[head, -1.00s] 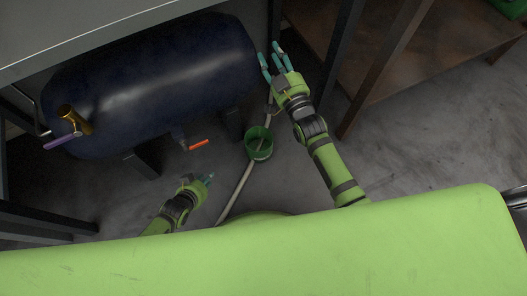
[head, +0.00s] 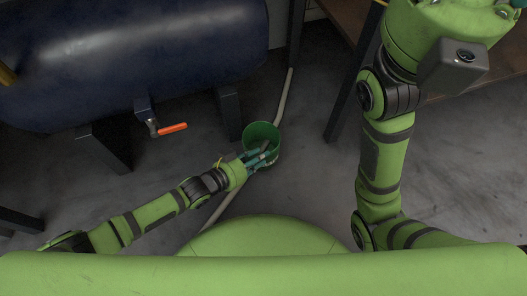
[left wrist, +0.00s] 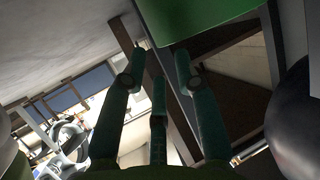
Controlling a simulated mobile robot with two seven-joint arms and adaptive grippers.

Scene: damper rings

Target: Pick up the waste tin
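The waste tin is a green, open-topped tin (head: 262,131) standing on the grey floor in the head view, beside a pale hose. My left gripper (head: 262,158) is at its near side, with its teal fingers overlapping the tin's near wall in the picture. In the left wrist view the left gripper's fingers (left wrist: 160,62) are spread apart with nothing between them. The green tin (left wrist: 205,14) fills the top edge there, beyond the fingertips. Whether a finger touches it I cannot tell. My right gripper (head: 445,20) is large at the top right, its fingers mostly cut off.
A dark blue tank (head: 130,60) on legs stands at the left, with an orange-handled valve (head: 172,128) low in front. The pale hose (head: 284,98) runs along the floor past the tin. A wooden shelf (head: 340,18) is at the upper right. Floor right of the tin is clear.

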